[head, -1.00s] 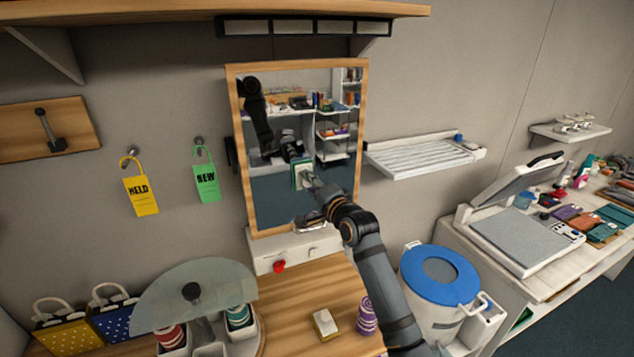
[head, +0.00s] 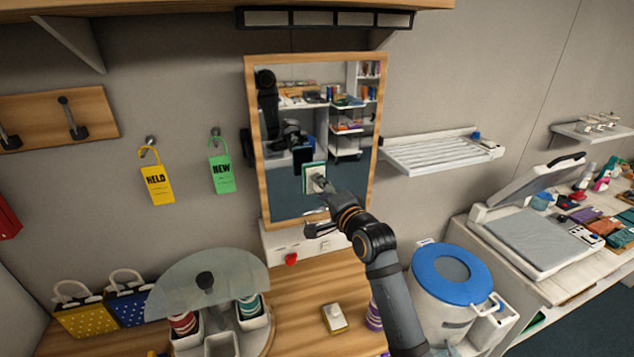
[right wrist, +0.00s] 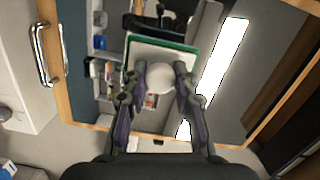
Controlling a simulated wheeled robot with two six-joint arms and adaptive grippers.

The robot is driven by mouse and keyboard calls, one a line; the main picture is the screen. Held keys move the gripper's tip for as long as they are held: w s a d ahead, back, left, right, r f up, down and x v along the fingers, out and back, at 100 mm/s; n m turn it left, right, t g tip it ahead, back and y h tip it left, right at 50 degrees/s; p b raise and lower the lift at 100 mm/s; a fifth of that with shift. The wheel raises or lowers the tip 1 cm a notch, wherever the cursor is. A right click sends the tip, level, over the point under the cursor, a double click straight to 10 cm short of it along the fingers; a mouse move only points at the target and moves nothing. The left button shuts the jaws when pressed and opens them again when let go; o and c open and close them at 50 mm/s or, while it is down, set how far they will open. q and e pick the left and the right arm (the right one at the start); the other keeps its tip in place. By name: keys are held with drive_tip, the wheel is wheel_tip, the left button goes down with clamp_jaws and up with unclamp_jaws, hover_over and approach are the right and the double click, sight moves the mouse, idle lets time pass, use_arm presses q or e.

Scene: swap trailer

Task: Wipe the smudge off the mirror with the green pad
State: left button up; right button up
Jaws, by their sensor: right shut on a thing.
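The wood-framed mirror (head: 281,190) hangs on the wall, with shelves and parts of my arms reflected in it. My right gripper (head: 320,186) is shut on the white knob of the green pad (head: 308,172), in front of the lower middle of the glass. In the right wrist view the gripper (right wrist: 160,73) has a finger on each side of the round knob, and the green pad (right wrist: 190,47) shows behind a white plate. A dark patch shows just above the pad; I cannot tell whether it is smudge or reflection. Whether the pad touches the glass is unclear. My left gripper is not directly in view.
A white drawer unit (head: 280,243) with a red knob is below the mirror. A slatted white shelf (head: 440,153) is to its right. Yellow (head: 157,184) and green (head: 222,174) tags hang left. A round glass-topped carousel (head: 205,283) and a blue-lidded bin (head: 450,300) stand lower.

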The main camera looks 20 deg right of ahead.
drive_tip(key=shift+s, duration=0.7)
drive_tip(key=s, duration=0.3)
drive_tip(key=shift+d, duration=0.1)
idle(0.4)
